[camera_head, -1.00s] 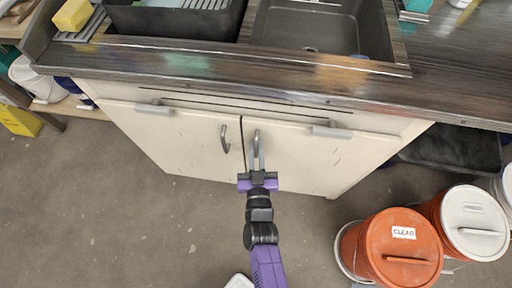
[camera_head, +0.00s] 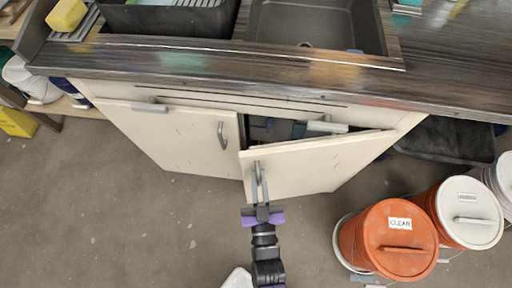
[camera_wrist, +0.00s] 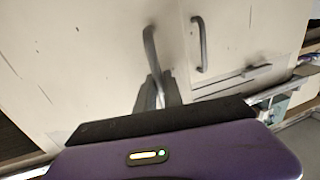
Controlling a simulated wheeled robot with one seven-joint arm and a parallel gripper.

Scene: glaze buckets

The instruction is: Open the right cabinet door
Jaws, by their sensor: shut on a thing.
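The right cabinet door (camera_head: 318,166) stands partly open, swung out on its right-hand side hinge, with a dark gap at its left edge. Its grey bar handle (camera_head: 257,172) is near that free edge. My gripper (camera_head: 261,187) is shut on this handle. In the wrist view the fingers (camera_wrist: 158,92) close around the lower part of the right door's handle (camera_wrist: 150,45). The left cabinet door (camera_head: 175,137) is closed, and its handle (camera_head: 222,135) also shows in the wrist view (camera_wrist: 200,45). Part of the cabinet inside is visible, dark.
A dark countertop (camera_head: 220,66) with a sink (camera_head: 310,30) lies above the doors. An orange bucket labelled CLEAR (camera_head: 385,240) and a white-lidded bucket (camera_head: 468,212) stand at the right. The floor left of my arm is clear.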

